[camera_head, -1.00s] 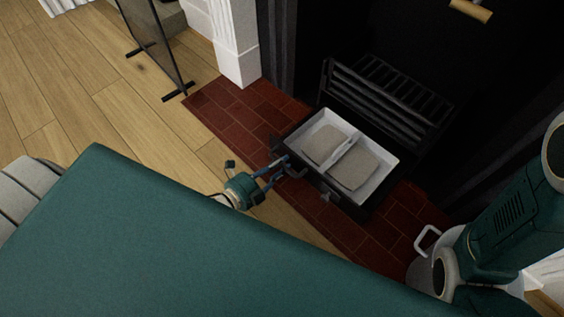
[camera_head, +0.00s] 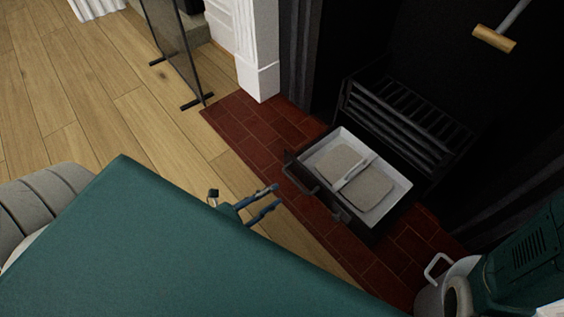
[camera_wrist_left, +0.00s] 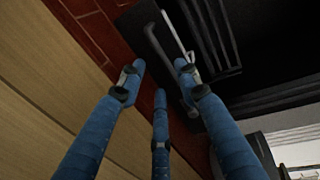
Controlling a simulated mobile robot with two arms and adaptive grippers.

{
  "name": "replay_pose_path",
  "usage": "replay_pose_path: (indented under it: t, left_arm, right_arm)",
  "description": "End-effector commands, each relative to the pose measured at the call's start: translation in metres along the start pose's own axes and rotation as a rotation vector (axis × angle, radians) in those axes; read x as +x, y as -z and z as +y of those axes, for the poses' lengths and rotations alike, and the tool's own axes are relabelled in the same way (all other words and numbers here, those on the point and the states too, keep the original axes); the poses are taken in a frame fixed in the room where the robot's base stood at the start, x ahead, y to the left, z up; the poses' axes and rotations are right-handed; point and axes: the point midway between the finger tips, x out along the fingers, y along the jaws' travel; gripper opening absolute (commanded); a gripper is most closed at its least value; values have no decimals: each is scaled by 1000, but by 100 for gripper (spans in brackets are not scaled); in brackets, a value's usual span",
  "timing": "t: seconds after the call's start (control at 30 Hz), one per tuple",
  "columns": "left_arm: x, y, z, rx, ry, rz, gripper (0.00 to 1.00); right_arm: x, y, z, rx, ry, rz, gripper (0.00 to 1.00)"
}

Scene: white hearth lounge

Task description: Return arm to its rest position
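My left gripper (camera_head: 278,196) shows in the head view beside the red brick hearth, with its blue fingers apart and nothing between them. In the left wrist view the blue fingers (camera_wrist_left: 159,78) are spread and empty, with a dark handle bar (camera_wrist_left: 163,43) beyond their tips. The black fireplace drawer (camera_head: 372,236) stands out over the hearth. In it is a pale tray (camera_head: 402,188) holding two flat grey-beige patches with a light strip between them. The gripper is apart from the drawer's handle (camera_head: 302,180). My right gripper is out of view; part of my right arm shows at bottom right.
A black grate (camera_head: 408,115) stands behind the drawer. A dark fire screen (camera_head: 175,45) stands at upper left on the wood floor (camera_head: 100,110). A wooden-ended tool (camera_head: 494,39) shows at upper right. The floor at left is clear.

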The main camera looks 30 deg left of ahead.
Motion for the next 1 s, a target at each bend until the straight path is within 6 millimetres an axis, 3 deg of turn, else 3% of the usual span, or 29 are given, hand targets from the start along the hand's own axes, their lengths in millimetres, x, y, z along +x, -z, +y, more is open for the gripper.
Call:
replay_pose_path:
  t: [0.2,0.77,0.87,0.97,1.0]
  left_arm:
    - [-20,0,0,0,0,0,33]
    - [-22,0,-1,-1,1,0,33]
    - [-18,4,-14,-21,23,5,33]
    - [-8,16,-52,-86,90,22,33]
    - [-3,23,-76,-126,131,34,33]
  right_arm:
    - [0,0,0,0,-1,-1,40]
    - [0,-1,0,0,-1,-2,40]
    - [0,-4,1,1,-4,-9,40]
    - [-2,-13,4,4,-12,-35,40]
    - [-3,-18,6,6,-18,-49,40]
